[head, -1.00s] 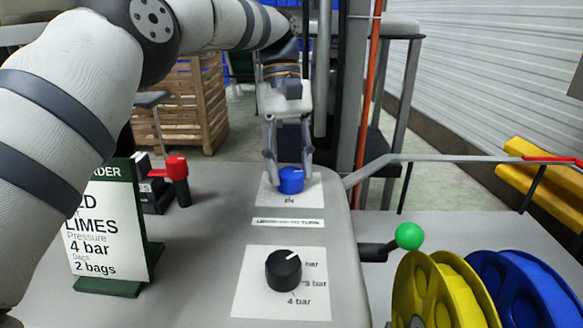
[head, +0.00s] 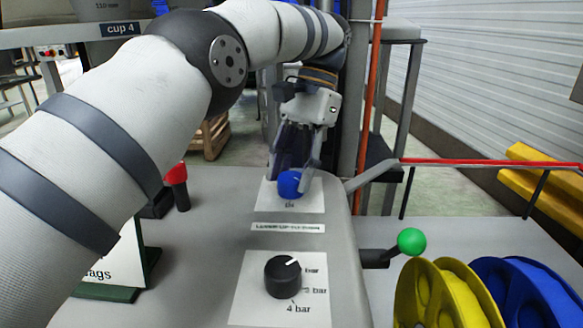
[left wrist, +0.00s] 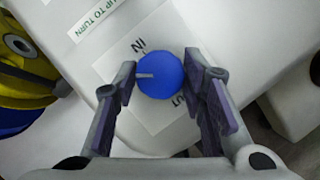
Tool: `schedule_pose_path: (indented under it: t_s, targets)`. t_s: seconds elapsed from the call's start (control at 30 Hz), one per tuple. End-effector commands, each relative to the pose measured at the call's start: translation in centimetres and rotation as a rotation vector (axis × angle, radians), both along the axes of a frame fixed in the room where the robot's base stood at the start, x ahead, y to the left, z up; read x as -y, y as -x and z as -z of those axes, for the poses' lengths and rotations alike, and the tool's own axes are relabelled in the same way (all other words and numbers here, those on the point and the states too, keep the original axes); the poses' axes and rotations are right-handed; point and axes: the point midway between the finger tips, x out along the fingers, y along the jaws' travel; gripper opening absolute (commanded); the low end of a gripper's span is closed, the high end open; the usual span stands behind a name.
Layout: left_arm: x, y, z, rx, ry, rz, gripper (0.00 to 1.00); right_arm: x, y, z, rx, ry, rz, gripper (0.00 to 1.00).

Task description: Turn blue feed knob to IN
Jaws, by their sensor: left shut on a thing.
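The blue feed knob (head: 289,184) sits on a white label plate at the far end of the grey panel. My left gripper (head: 290,180) reaches down from above and is shut on the knob, one finger on each side. In the left wrist view the blue knob (left wrist: 165,80) lies between the fingers, and its pale pointer line points left. The printed IN mark (left wrist: 138,45) is above and left of the pointer, so the line is not aimed straight at it. Another mark at the knob's lower right is partly hidden. My right gripper is out of view.
A black pressure knob (head: 283,276) stands nearer on the panel. A green-balled lever (head: 410,240) and yellow (head: 440,295) and blue (head: 520,290) reels are at right. A red-topped lever (head: 177,185) and a sign, mostly hidden by my arm, are at left.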

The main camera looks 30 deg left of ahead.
Motion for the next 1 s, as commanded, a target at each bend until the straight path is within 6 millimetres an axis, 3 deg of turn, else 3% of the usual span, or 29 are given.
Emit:
schedule_pose_path:
  t_s: [0.6, 1.0]
  targets:
    - [0.4, 0.3, -0.3, 0.000, 0.000, 0.575, 0.10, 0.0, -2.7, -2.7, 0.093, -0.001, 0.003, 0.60]
    - [0.4, 0.4, -0.2, 0.001, 0.000, 0.830, 0.10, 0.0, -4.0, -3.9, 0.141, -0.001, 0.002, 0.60]
